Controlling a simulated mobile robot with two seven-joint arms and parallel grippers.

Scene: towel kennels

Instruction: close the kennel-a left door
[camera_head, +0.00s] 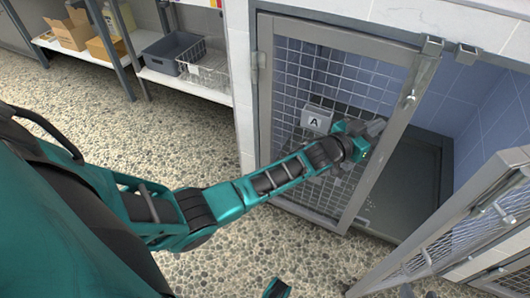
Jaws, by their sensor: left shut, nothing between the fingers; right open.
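The kennel-a left door (384,150) is a grey metal frame with wire mesh, hinged at its left side. It stands across the left part of the kennel opening, close to the frame; I cannot tell whether a small gap is left at its free edge. A plate marked A (317,119) shows at its middle. My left gripper (373,129) is shut and empty, in front of the door near its free right upright. Whether it touches the door is unclear.
The right mesh door (455,245) stands swung outward at the lower right. The kennel opening between the doors shows a dark floor (405,185). Shelves with a grey bin (172,53) and wire basket (205,70) stand at upper left. The pebbled floor (325,255) is clear.

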